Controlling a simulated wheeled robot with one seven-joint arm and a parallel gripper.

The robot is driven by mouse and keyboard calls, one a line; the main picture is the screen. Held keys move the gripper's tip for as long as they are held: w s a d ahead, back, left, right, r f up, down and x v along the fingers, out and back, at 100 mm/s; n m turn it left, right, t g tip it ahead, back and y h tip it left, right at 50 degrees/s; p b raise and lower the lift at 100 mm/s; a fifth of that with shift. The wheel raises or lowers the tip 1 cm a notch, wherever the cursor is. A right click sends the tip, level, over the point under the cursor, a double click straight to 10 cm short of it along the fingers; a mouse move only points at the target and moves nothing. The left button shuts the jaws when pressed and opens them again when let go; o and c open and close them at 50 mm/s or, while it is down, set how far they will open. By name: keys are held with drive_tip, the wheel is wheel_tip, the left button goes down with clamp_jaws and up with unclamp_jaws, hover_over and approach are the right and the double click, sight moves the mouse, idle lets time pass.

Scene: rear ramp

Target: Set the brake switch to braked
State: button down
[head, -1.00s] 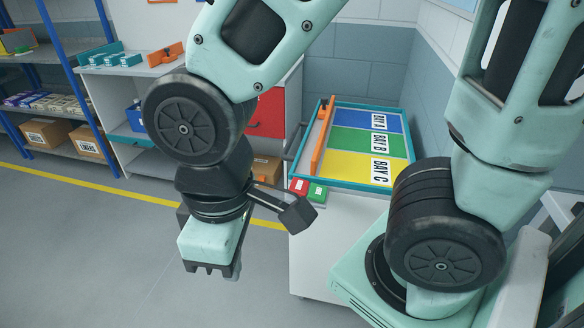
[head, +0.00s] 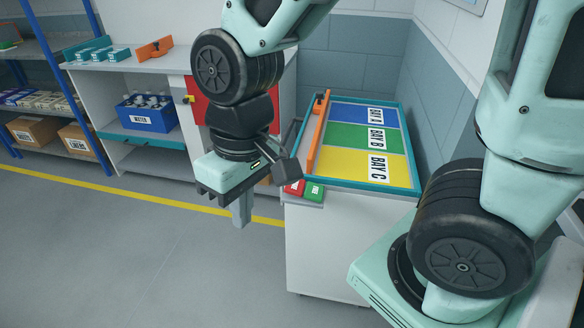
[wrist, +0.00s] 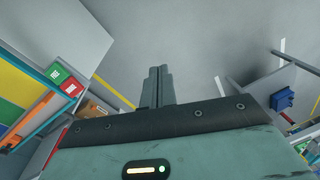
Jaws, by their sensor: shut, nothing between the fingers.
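A red pad (head: 294,187) and a green pad (head: 315,192) sit side by side at the near left corner of the white cart (head: 335,245), just below its tray. They look like the brake switch; their lettering is too small to read. In the wrist view the red pad (wrist: 71,88) and green pad (wrist: 56,73) show at the left. My gripper (head: 241,222) is shut and empty, pointing down, left of the pads and apart from them. Its closed fingers (wrist: 159,72) also show in the wrist view. Part of my wrist reaches close to the red pad in the head view.
The cart's teal tray (head: 365,186) holds blue, green and yellow bay panels, with an orange bar (head: 317,140) along its left side. A workbench (head: 135,70) with a blue crate (head: 148,116) stands behind. The floor left of the cart is clear.

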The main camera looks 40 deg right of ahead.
drive_tip(key=w+d+f+m+t, duration=0.1)
drive_tip(key=w+d+m, duration=0.6)
drive_tip(key=d, duration=0.6)
drive_tip(key=w+d+f+m+t, duration=0.1)
drive_tip(key=w+d+m, duration=0.6)
drive_tip(key=d, duration=0.5)
drive_tip(key=shift+w+d+f, duration=0.3)
drive_tip(key=shift+w+d, duration=0.05)
drive_tip(key=shift+w, duration=0.7)
drive_tip(key=f, duration=0.4)
drive_tip(key=w+a+f, duration=0.1)
drive_tip(key=f, duration=0.4)
drive_tip(key=w+f+b, duration=0.1)
drive_tip(key=f, duration=0.3)
drive_tip(key=shift+a+f, duration=0.4)
drive_tip(key=shift+r, duration=0.1)
